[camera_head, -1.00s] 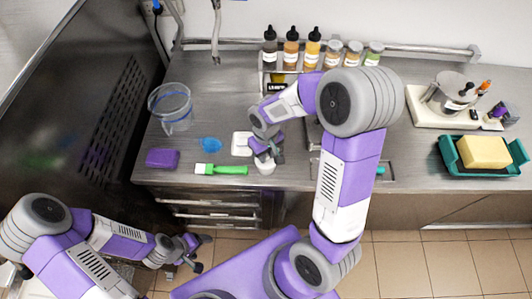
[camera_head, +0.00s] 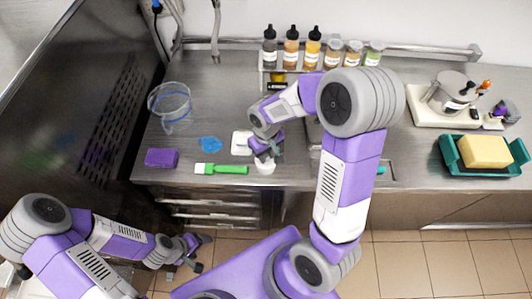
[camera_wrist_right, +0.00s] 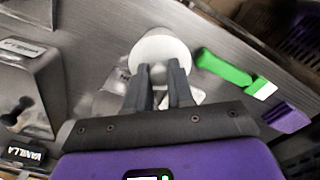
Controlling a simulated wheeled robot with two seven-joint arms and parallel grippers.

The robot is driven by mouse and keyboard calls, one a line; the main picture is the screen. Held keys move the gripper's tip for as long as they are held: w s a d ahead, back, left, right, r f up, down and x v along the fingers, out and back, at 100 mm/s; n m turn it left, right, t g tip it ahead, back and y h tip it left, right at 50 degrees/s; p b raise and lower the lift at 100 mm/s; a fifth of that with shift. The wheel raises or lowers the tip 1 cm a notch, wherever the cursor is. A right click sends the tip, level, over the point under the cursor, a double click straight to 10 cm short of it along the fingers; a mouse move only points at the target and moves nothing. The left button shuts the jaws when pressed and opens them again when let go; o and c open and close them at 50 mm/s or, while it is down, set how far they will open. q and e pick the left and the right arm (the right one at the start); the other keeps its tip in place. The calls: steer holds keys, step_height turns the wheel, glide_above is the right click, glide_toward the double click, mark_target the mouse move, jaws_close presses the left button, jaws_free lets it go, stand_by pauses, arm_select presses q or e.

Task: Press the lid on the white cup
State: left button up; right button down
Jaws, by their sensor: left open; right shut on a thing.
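The white cup (camera_head: 265,168) stands near the front edge of the steel counter, partly hidden under my right gripper (camera_head: 267,154). In the right wrist view a round white top (camera_wrist_right: 160,48) lies at the fingertips of the same gripper (camera_wrist_right: 158,74). The fingers are close together on a small white part at its near edge, which I take for the lid. Lid and cup cannot be told apart clearly, nor can I tell how the lid is seated. My left gripper (camera_head: 198,252) is open and empty, low in front of the counter's drawers.
A white square item (camera_head: 242,143), a green-handled brush (camera_head: 228,169), a blue item (camera_head: 210,144), a purple sponge (camera_head: 161,158) and a clear jug (camera_head: 169,108) are left of the cup. Bottles (camera_head: 291,47) line the back. A teal tray (camera_head: 456,160) is at right.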

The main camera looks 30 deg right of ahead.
steer(key=shift+c, duration=2.1)
jaws_free()
steer(key=shift+r+p, duration=2.7)
steer(key=shift+r, duration=0.85)
steer(key=shift+c, duration=0.3)
jaws_close()
